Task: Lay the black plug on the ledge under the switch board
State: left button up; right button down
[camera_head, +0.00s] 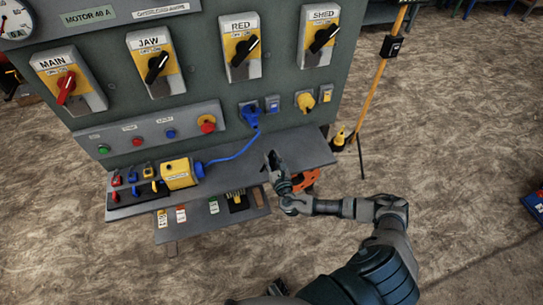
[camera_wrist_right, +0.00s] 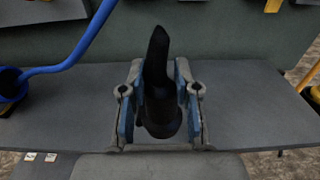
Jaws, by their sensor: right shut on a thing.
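The black plug (camera_wrist_right: 160,85) is in my right gripper (camera_wrist_right: 160,108), between the two blue-padded fingers in the right wrist view. Its tapered end points up and its round body sits low between the fingers. In the head view the right gripper (camera_head: 277,168) is at the front edge of the grey ledge (camera_head: 305,150), right of centre; the plug is small and dark there. The ledge runs under the switch board (camera_head: 205,65) and also shows in the wrist view (camera_wrist_right: 250,110). Whether the plug touches the ledge, I cannot tell. My left gripper is not in view.
A blue plug (camera_head: 251,115) sits in the board, its cable running to a yellow box (camera_head: 180,173) on the ledge's left part. Small padlocks stand left of the box. A lower shelf (camera_head: 195,222) holds tags. The ledge's right end is bare.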

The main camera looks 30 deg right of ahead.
jog(key=w+d+f+b, duration=0.1)
jog(key=w+d+f, duration=0.2)
jog(key=shift+w+f, duration=0.2)
jog(key=shift+a+f, duration=0.15)
jog(key=shift+f, duration=0.1)
jog(key=c, duration=0.8)
grip_release()
jog(key=shift+c, duration=0.2)
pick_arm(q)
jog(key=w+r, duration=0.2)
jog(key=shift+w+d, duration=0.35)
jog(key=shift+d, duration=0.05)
pick_arm(e)
jog(key=shift+d, duration=0.25)
jog(key=shift+f, duration=0.1)
